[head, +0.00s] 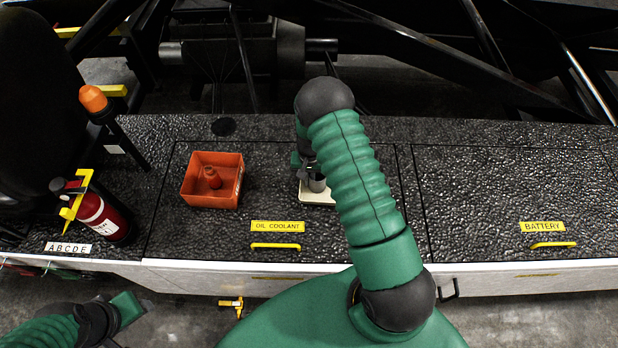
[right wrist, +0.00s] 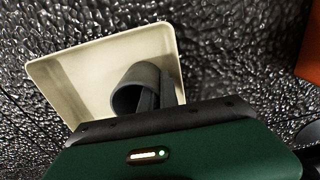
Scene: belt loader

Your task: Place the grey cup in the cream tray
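The cream tray (head: 318,201) lies on the black textured deck, partly hidden behind my right arm; it fills the upper middle of the right wrist view (right wrist: 85,72). The grey cup (head: 317,184) is within the tray's outline, and in the right wrist view the cup (right wrist: 128,92) shows its dark opening. Whether it rests on the tray floor is unclear. My right gripper (head: 304,160) is at the cup, its dark fingers (right wrist: 160,88) against or beside the cup wall; their grip is not clear. My left gripper (head: 125,310) is low at the left, away from the deck, its opening unclear.
An orange bin (head: 211,198) holding an orange object (head: 211,178) stands left of the tray. A red extinguisher (head: 104,216) and an orange-topped beacon (head: 93,98) are further left. Yellow handles (head: 275,246) sit along the front.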

